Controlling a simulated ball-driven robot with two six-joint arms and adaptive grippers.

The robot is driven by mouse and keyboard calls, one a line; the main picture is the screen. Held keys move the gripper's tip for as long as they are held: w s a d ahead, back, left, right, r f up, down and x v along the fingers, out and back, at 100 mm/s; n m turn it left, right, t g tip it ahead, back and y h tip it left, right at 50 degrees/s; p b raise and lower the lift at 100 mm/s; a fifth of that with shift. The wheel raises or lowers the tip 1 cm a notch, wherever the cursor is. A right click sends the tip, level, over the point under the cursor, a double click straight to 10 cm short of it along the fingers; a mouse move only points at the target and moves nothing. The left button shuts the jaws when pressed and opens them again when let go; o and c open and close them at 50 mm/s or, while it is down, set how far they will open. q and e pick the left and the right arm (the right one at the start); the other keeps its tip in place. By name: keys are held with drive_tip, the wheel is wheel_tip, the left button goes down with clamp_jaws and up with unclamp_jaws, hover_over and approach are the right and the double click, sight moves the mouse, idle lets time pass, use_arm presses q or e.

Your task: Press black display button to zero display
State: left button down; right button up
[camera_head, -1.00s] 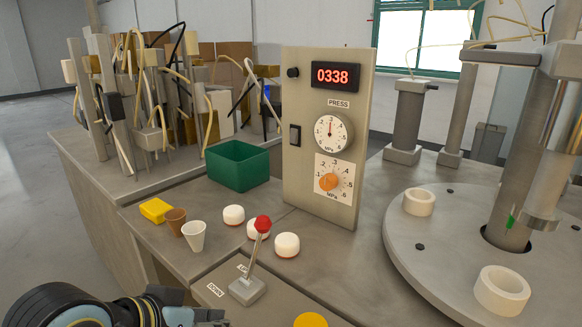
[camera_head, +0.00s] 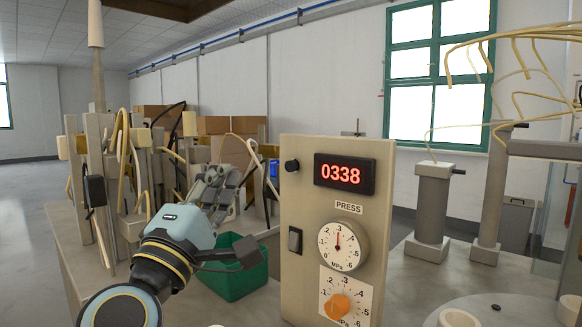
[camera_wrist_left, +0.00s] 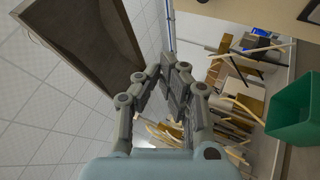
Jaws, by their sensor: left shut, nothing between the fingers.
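The beige panel (camera_head: 300,200) stands upright in the middle of the head view. Its red-digit display (camera_head: 344,174) reads 0338. A small round black button (camera_head: 292,166) sits just left of the display. My left gripper (camera_head: 224,172) is raised left of the panel, pointing upward, apart from the button. Its fingers are shut and empty; they also show in the left wrist view (camera_wrist_left: 168,66). The button is not clearly visible in the wrist view. My right gripper is out of view.
A black rocker switch (camera_head: 295,240), a dial gauge (camera_head: 343,245) and an orange knob (camera_head: 337,306) are lower on the panel. A green bin (camera_head: 240,285) is behind my left arm. Posts with cables crowd the left bench. Air between gripper and panel looks clear.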

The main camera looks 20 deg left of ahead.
sight(291, 166)
use_arm(q)
drive_tip(key=w+d+b, duration=0.1)
drive_tip(key=w+d, duration=0.2)
drive_tip(key=w, duration=0.5)
drive_tip(key=shift+w+b, duration=0.15)
drive_tip(key=shift+b, duration=0.15)
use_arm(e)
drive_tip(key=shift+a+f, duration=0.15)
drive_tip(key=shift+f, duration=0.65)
use_arm(q)
drive_tip(key=shift+w, duration=0.15)
idle(0.5)
drive_tip(key=shift+w+d, duration=0.15)
drive_tip(key=shift+w, duration=0.1)
drive_tip(key=shift+w+d, duration=0.15)
drive_tip(key=shift+w, duration=0.3)
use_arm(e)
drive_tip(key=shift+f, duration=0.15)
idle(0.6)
use_arm(q)
drive_tip(key=shift+s, duration=0.1)
drive_tip(key=shift+s+a, duration=0.3)
drive_tip(key=shift+s, duration=0.45)
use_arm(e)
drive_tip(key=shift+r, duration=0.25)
